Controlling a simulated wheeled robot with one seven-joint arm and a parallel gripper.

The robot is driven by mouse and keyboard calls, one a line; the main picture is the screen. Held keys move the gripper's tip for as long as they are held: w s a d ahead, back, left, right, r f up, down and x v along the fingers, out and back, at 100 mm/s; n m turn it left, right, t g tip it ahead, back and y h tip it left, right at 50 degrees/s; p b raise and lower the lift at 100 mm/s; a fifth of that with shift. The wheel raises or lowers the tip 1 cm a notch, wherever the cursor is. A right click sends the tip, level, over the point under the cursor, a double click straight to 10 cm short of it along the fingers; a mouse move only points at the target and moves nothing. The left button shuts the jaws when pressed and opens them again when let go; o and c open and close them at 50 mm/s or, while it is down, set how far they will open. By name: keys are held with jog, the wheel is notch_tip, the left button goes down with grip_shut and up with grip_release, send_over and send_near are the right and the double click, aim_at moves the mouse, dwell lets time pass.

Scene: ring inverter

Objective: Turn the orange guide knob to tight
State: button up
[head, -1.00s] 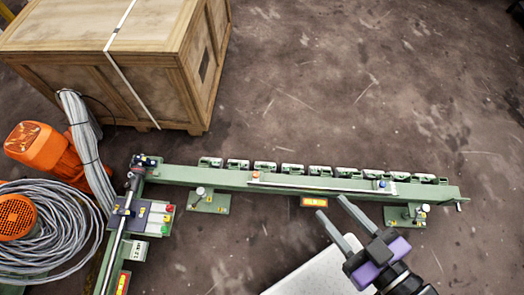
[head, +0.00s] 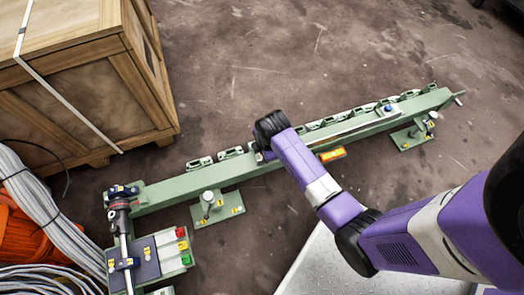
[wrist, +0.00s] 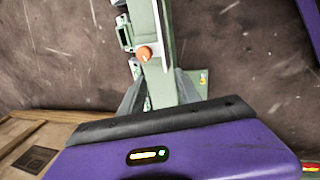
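The orange guide knob (wrist: 144,53) shows in the wrist view on the green rail (wrist: 166,30), just beyond my fingertips and a little left of centre. My gripper (wrist: 165,85) is open, its two grey fingers spread with part of the rail showing between them. I see no contact with the knob. In the head view my arm reaches across to the rail (head: 170,190). My wrist hides the orange knob and the fingers there. A blue knob (head: 388,109) sits farther right along the rail.
A wooden crate (head: 90,90) stands behind the rail's left end. A control box with a red button (head: 181,232) and a green button (head: 184,245) is at lower left, near grey cable coils (head: 45,215). The floor behind the rail is mostly clear.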

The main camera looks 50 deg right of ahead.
jog(key=w+d+b, duration=0.1)
jog(key=w+d+f+n+g+b, duration=0.1)
jog(key=d, duration=0.1)
jog(key=w+d+n+g+y+b, duration=0.1)
jog(key=shift+w+d+f, duration=0.15)
jog(key=shift+w+d, duration=0.1)
jog(key=shift+d, duration=0.05)
notch_tip(320, 180, down, 7)
jog(key=b, duration=0.4)
jog(key=shift+f, duration=0.2)
grip_shut()
